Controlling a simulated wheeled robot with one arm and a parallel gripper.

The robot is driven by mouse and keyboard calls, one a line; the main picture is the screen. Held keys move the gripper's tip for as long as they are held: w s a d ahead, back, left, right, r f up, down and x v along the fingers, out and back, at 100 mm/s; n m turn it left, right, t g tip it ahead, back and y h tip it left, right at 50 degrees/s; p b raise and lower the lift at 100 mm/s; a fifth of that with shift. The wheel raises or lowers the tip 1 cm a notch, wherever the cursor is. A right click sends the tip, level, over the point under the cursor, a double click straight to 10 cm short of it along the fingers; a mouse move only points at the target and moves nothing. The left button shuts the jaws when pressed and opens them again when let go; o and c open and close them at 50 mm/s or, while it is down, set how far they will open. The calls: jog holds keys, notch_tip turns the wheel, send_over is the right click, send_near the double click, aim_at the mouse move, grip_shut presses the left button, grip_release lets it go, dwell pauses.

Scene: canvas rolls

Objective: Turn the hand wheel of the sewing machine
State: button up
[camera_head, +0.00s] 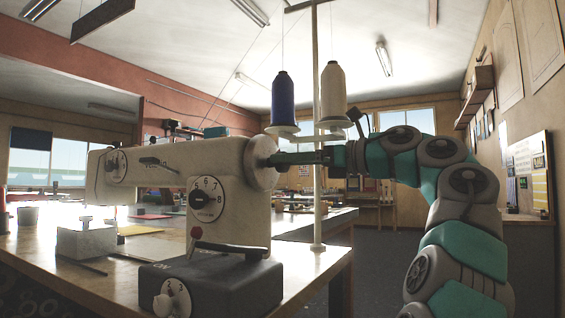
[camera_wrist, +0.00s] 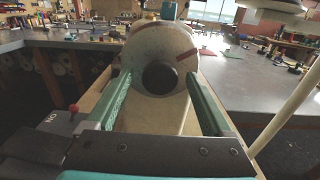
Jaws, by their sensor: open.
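The cream sewing machine (camera_head: 228,158) stands on a wooden-edged table at the left of the head view. Its round hand wheel (camera_head: 261,163) is on the machine's right end. In the wrist view the hand wheel (camera_wrist: 147,48) faces me, with a dark round hub (camera_wrist: 160,78) and a red mark at its upper right. My gripper (camera_head: 284,159) reaches in from the right at the wheel's height. In the wrist view its green fingers (camera_wrist: 158,82) are spread, one on each side of the hub. I cannot tell whether they touch the wheel.

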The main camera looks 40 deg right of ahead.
jog(key=shift+x, duration=1.25)
jog(key=c, duration=1.3)
jog(key=shift+c, duration=0.2)
jog(key=shift+d+f+m, duration=0.1)
jog(key=shift+m, duration=0.3)
